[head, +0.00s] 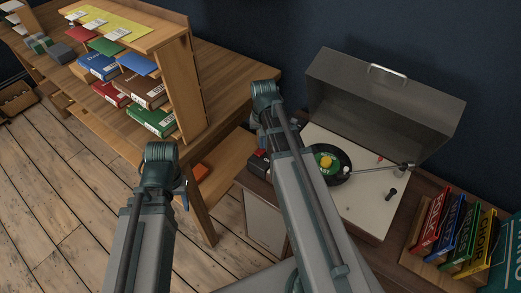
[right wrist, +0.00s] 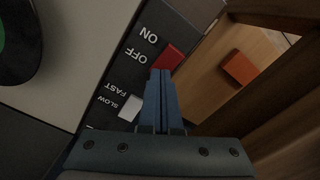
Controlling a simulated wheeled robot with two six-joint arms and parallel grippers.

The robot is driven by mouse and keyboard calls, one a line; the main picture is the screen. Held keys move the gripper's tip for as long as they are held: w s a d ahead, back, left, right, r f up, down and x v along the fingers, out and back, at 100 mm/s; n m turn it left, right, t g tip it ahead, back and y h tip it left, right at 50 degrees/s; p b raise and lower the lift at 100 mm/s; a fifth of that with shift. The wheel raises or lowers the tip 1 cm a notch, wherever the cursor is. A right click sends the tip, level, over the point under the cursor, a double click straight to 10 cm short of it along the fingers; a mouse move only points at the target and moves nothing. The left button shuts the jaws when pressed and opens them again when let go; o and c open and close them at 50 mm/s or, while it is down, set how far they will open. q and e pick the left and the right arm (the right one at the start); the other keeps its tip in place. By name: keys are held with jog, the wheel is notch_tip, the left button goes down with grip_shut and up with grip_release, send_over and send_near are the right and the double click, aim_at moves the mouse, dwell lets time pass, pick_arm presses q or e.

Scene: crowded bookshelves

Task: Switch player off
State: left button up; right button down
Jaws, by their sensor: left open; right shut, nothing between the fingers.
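The record player (head: 355,205) stands on a cabinet at the right with its grey lid (head: 385,100) raised. A black record (head: 328,160) with a green label lies on it. Its dark control strip shows in the right wrist view, with a red switch (right wrist: 169,57) beside the words ON and OFF and a white slider (right wrist: 129,107) beside FAST and SLOW. My right gripper (right wrist: 160,72) is shut and empty, its tips right at the red switch's lower edge; I cannot tell if they touch. My left gripper (head: 183,196) is open, partly hidden, away from the player.
The tonearm (head: 380,169) lies across the player's right part. Upright colored books (head: 455,235) stand in a rack to its right. A wooden desk (head: 230,75) with a book shelf stands at the left. An orange block (right wrist: 238,69) lies below the desk. Floor at lower left is clear.

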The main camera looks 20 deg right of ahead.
pick_arm(q)
notch_tip(320, 180, up, 12)
jog(key=p, duration=1.1)
pick_arm(e)
notch_tip(320, 180, up, 12)
pick_arm(q)
jog(key=shift+f, duration=0.15)
pick_arm(e)
jog(key=shift+f, duration=0.15)
